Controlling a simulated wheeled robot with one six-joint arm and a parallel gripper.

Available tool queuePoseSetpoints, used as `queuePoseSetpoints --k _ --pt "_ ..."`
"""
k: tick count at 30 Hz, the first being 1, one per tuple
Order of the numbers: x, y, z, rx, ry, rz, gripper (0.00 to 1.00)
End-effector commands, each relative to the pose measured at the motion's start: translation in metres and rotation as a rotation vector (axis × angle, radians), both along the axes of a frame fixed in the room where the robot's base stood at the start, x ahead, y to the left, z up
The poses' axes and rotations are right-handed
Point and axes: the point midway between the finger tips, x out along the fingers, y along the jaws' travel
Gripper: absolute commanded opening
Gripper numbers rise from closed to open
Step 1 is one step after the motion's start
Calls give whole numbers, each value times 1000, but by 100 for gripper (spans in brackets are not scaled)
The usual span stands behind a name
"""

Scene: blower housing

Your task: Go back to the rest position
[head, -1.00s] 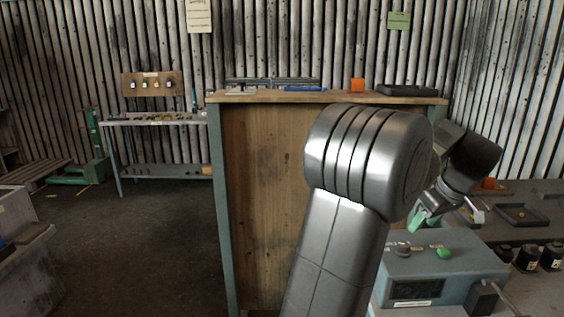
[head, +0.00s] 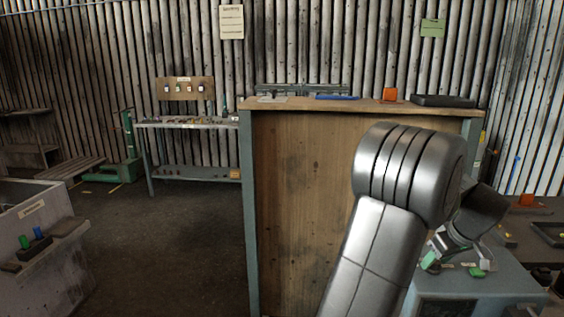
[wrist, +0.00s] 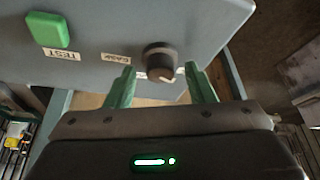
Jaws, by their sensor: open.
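My gripper (head: 430,260) is at the right in the head view, low over the blue-grey control box (head: 455,290), partly hidden by my wrist. In the wrist view my gripper (wrist: 160,76) has its two green fingers apart, with nothing held between them. A dark round knob (wrist: 160,58) on the box lies between the fingertips in the picture; I cannot tell whether they touch it. A green square button (wrist: 47,30) with a TEST label is to the left of the knob, and also shows in the head view (head: 477,272).
A tall wooden bench (head: 300,210) stands just left of and behind my arm. A dark work surface (head: 535,235) with a tray lies at the right. A grey bin (head: 45,260) is at the left. The floor (head: 180,245) between bin and bench is clear.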

Motion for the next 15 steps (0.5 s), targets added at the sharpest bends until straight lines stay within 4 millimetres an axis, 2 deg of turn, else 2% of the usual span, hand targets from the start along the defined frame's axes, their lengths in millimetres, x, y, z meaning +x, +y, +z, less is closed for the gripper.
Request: queuePoseSetpoints --k 7,15 --pt "-5 -2 13 -2 -2 22 49" --pt "-23 -8 60 -4 -3 21 49"
